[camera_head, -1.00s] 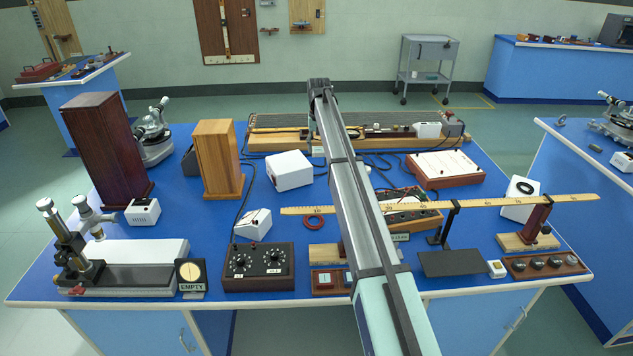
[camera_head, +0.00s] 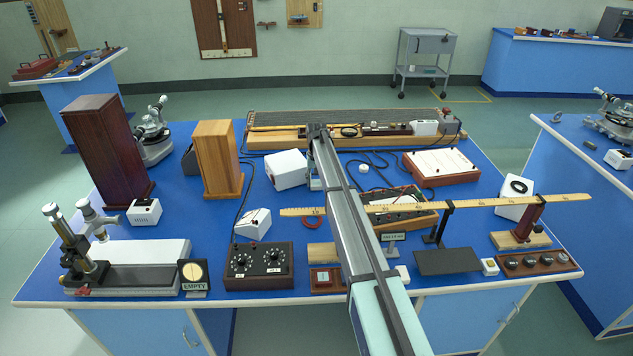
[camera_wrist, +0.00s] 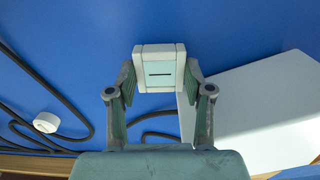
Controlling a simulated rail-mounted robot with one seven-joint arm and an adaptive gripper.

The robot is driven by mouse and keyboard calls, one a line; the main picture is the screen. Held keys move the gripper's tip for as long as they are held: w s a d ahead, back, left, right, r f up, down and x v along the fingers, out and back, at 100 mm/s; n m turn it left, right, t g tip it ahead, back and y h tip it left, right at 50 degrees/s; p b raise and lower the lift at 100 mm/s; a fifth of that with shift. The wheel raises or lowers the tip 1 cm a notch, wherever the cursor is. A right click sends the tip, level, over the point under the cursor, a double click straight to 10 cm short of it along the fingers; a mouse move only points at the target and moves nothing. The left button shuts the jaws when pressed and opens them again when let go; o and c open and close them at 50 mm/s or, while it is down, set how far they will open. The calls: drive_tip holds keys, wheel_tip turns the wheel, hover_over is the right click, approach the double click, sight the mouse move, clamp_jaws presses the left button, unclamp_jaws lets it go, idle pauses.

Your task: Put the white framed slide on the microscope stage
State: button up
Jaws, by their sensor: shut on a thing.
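In the wrist view, a small white framed slide (camera_wrist: 143,52) with a pale teal centre and a dark slit is held between the fingertips of my gripper (camera_wrist: 160,82). The blue bench top shows behind it. In the head view my arm hides most of the gripper, whose grey side (camera_head: 313,181) shows beside the white box; the slide cannot be made out there. The microscope (camera_head: 72,245) stands at the front left of the bench, with a long pale bed. Its stage is hard to tell apart at this size.
A white box (camera_head: 287,170) is close to my gripper and also shows in the wrist view (camera_wrist: 262,112). Cables and a round white piece (camera_wrist: 46,122) lie on the other side.

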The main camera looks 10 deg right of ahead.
sight(316, 183)
drive_tip(key=shift+f, duration=0.45)
drive_tip(key=shift+f, duration=0.1)
drive_tip(key=o, duration=1.1)
drive_tip(key=shift+o, duration=0.2)
wheel_tip(316, 183, up, 11)
drive_tip(key=b, duration=0.3)
drive_tip(key=shift+b, duration=0.3)
drive_tip(key=shift+o, duration=0.5)
drive_tip(key=shift+r, duration=0.65)
